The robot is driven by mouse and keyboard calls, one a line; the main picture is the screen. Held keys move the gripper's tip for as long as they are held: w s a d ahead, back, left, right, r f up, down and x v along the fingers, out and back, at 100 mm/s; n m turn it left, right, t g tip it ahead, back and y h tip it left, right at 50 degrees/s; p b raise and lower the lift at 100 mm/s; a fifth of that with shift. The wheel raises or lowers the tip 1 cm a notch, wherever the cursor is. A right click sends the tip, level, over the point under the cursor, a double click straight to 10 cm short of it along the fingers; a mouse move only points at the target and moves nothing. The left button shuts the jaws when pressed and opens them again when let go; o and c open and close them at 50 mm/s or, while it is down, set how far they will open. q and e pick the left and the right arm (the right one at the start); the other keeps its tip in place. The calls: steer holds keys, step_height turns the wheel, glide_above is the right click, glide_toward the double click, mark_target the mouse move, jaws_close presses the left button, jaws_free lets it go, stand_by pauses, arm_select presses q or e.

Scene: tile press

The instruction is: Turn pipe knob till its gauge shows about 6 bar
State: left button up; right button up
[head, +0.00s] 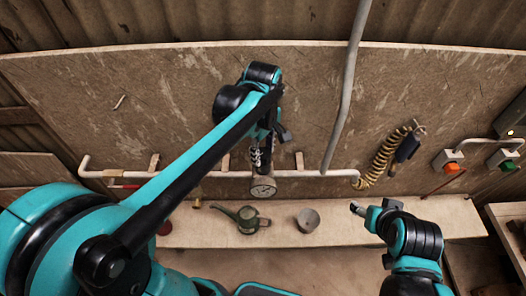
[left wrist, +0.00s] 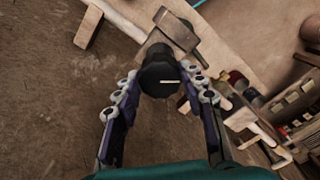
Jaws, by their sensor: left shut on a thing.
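The pipe knob (left wrist: 158,78) is black with a pale line on its face. My left gripper (left wrist: 160,88) is shut on it, one finger on each side, in the left wrist view. In the head view my left gripper (head: 262,160) is at the white pipe (head: 215,174), directly above the round gauge (head: 263,188), and hides the knob. The gauge has a pale dial; its needle is too small to read. My right gripper (head: 358,208) is low at the right, away from the pipe; I cannot tell its jaw state.
A shelf (head: 350,228) under the pipe bears a green can (head: 247,219) and a grey cup (head: 308,220). A coiled yellow hose (head: 382,160) hangs on the wall. Boxes with an orange knob (head: 450,168) and a green one (head: 509,165) are at the right.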

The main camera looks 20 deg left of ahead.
mark_target(263, 153)
arm_select(q)
steer(key=shift+m, duration=0.8)
steer(key=shift+r, duration=0.1)
steer(key=o, duration=1.2)
steer(key=shift+c, duration=0.2)
step_height(263, 153, up, 12)
